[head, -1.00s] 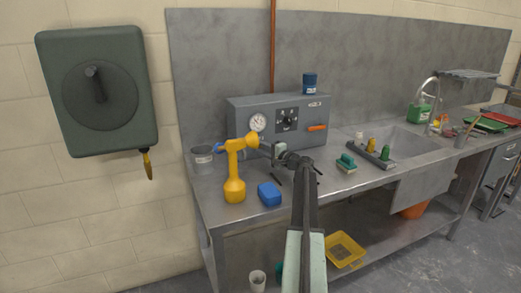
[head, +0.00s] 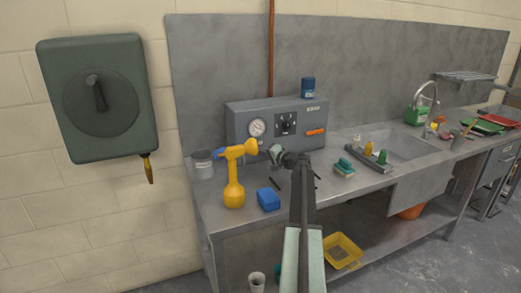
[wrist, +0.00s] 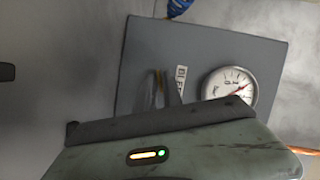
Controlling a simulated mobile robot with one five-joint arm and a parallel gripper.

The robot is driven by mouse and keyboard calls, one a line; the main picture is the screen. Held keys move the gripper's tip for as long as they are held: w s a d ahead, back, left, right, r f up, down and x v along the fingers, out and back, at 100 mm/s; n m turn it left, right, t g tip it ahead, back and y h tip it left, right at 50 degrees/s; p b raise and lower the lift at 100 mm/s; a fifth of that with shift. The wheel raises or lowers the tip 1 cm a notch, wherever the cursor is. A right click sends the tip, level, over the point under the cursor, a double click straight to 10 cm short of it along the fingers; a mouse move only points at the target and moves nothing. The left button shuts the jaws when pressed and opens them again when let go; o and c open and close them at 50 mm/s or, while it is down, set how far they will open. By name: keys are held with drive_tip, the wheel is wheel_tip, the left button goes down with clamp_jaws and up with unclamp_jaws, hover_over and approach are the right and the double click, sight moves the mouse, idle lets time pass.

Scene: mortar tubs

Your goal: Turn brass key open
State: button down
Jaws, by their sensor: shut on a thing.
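The grey gauge box (head: 308,137) stands on the steel bench, and its face fills much of the wrist view (wrist: 205,50). A sliver of brass, the brass key (wrist: 159,90), shows between my two fingers beside a white label. My gripper (wrist: 162,88) is shut on it. Most of the key is hidden by the fingers and gripper body. In the head view my gripper (head: 274,154) is at the lower front of the box, and the key cannot be made out there. The round white gauge (wrist: 230,86) is right of the fingers.
A yellow spray bottle (head: 234,190) and a blue block (head: 268,199) stand close to the left of my arm. A green-topped brush (head: 344,168) lies to the right. An orange lever (head: 314,132) is on the box.

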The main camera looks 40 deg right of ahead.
drive_tip(key=n+p, duration=0.1)
drive_tip(key=n+g+h+p, duration=0.1)
drive_tip(key=shift+a+r+n, duration=0.15)
drive_tip(key=shift+r+n, duration=0.1)
drive_tip(key=shift+n, duration=0.15)
drive_tip(key=n+g+h+p, duration=0.1)
drive_tip(key=n+p, duration=0.1)
drive_tip(key=shift+a+n, duration=0.1)
drive_tip(key=shift+n, duration=0.2)
drive_tip(key=shift+f+n+g+h+p, duration=0.1)
drive_tip(key=shift+n+g+h+p, duration=0.55)
drive_tip(key=shift+n, duration=0.55)
drive_tip(key=shift+a+n+g+h, duration=0.1)
drive_tip(key=shift+n+g+h, duration=0.15)
drive_tip(key=shift+n+h, duration=0.5)
drive_tip(key=shift+w+n, duration=0.1)
drive_tip(key=shift+n, duration=0.15)
drive_tip(key=c, duration=1.5)
unclamp_jaws()
drive_tip(key=shift+c, duration=0.2)
